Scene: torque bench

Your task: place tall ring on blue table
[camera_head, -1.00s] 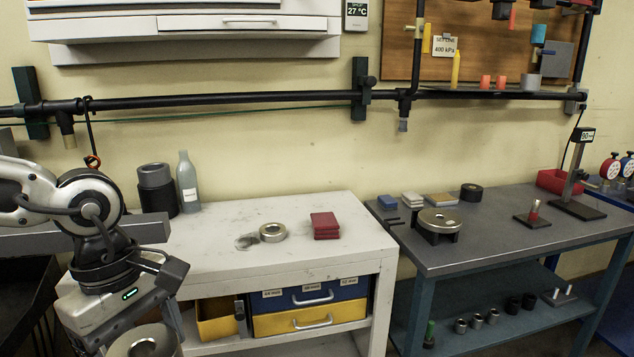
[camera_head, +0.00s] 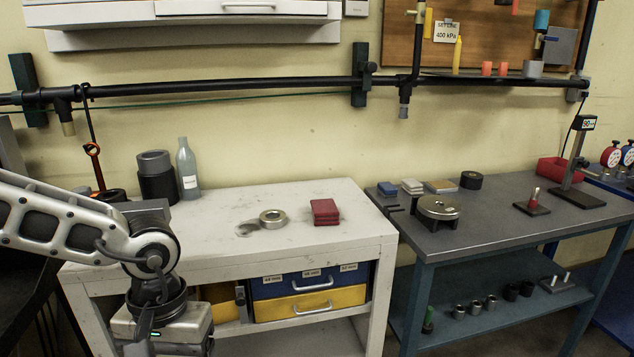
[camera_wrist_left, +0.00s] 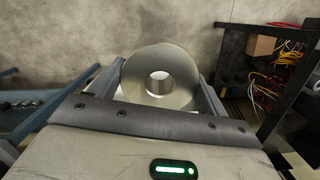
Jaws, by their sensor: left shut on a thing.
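My left gripper (camera_wrist_left: 159,88) is shut on a thick steel ring (camera_wrist_left: 178,62), which sits between its two fingers in the left wrist view, its round hole facing the camera. In the head view only the body of this gripper shows at the bottom left, in front of the white bench; its fingers and the held ring are below the picture. The grey-topped table with blue legs (camera_head: 500,232) stands to the right of the white bench. My right gripper is not in view.
The grey-topped table bears a round metal fixture (camera_head: 438,211), small blocks, a dark roll (camera_head: 471,180) and a gauge stand (camera_head: 582,160). Its front middle is clear.

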